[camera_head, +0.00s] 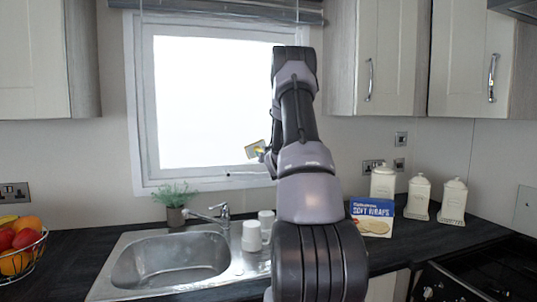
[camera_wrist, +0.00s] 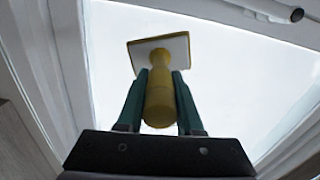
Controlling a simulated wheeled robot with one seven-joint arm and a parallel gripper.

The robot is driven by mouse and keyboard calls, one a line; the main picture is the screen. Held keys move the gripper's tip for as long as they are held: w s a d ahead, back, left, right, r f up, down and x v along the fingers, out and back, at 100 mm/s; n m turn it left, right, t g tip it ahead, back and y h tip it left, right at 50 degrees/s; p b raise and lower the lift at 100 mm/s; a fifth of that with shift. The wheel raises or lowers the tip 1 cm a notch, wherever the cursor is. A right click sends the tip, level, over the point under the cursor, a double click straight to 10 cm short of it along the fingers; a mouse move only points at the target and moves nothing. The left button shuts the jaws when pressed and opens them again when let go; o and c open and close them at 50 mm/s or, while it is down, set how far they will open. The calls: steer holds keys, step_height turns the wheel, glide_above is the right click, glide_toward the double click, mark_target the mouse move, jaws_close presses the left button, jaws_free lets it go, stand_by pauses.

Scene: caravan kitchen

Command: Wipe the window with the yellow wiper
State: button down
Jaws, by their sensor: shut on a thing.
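The window (camera_head: 205,95) is a bright white pane in a white frame above the sink, and it also fills most of the wrist view (camera_wrist: 245,85). The yellow wiper (camera_head: 254,150) shows small in front of the lower right part of the pane. In the wrist view the wiper (camera_wrist: 160,95) has a thick yellow handle and a flat, pale rectangular head with a yellow edge. My gripper (camera_wrist: 160,85) has its two green fingers shut on the handle from both sides. I cannot tell whether the head touches the glass. My arm hides the window's right edge.
Below the window are a sink (camera_head: 175,260), a tap (camera_head: 222,212), a potted plant (camera_head: 175,200) and white cups (camera_head: 252,236). A fruit basket (camera_head: 22,245) stands left. A wraps box (camera_head: 372,217) and white canisters (camera_head: 419,197) stand right. Upper cabinets (camera_head: 375,60) flank the window.

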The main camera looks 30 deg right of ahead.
steer(key=w+a, duration=0.4)
steer(key=a, duration=0.9)
steer(key=w+a, duration=0.3)
steer(key=a, duration=1)
steer(key=w+a, duration=0.4)
steer(key=a, duration=0.9)
steer(key=shift+v, duration=2.6)
steer(key=shift+d, duration=0.1)
